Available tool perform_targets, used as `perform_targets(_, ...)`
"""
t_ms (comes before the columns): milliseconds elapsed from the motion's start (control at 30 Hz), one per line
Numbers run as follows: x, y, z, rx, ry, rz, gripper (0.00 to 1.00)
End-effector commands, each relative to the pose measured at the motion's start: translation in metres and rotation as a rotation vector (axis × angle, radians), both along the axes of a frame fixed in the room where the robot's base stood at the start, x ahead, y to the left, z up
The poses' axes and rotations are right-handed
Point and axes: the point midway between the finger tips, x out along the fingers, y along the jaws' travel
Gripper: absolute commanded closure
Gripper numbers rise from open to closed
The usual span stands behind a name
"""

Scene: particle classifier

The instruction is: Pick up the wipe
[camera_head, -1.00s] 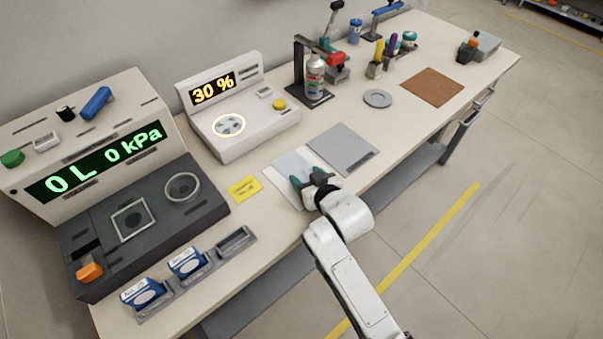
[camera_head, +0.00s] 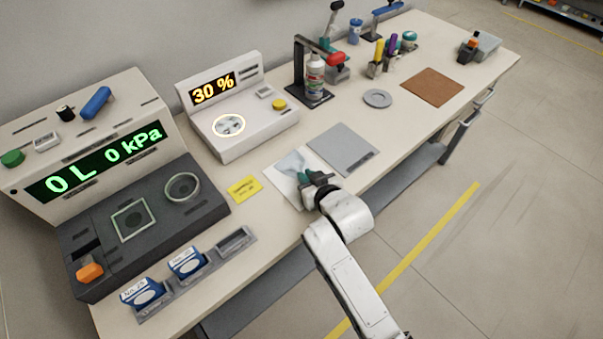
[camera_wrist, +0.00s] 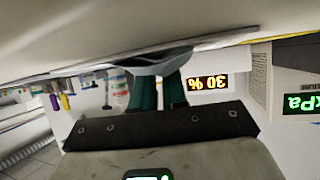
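The wipe (camera_head: 292,163) is a thin pale grey-blue sheet, bunched up over a white pad near the table's front edge. My gripper (camera_head: 313,177) is low over the pad's right side, with its green fingers drawn together at the wipe. In the wrist view, the two green fingers (camera_wrist: 160,88) are close together with the pale folded wipe (camera_wrist: 158,63) pinched at their tips. I cannot tell whether the wipe is fully clear of the pad.
A grey plate (camera_head: 343,150) lies just right of the pad and a yellow note (camera_head: 244,189) to its left. The 30 % device (camera_head: 240,120) stands behind. A bottle (camera_head: 315,75) and a brown mat (camera_head: 432,87) are farther along the table.

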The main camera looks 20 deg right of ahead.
Motion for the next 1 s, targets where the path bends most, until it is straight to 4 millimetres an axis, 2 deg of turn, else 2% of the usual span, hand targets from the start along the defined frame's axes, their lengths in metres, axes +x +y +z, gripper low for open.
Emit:
perform_targets(67, -0.002, 0.000, -0.004, 0.001, 0.009, 0.000, 0.94)
perform_targets(167, -0.002, 0.000, 0.001, 0.001, 0.009, 0.000, 1.00)
perform_targets(267, -0.001, 0.000, 0.014, 0.001, 0.007, 0.000, 1.00)
perform_targets(800, 0.000, 0.000, 0.114, 0.000, 0.001, 0.000, 1.00)
perform_targets(900, 0.000, 0.000, 0.122, 0.000, 0.003, 0.000, 1.00)
perform_targets(1000, 0.000, 0.000, 0.120, 0.000, 0.003, 0.001, 1.00)
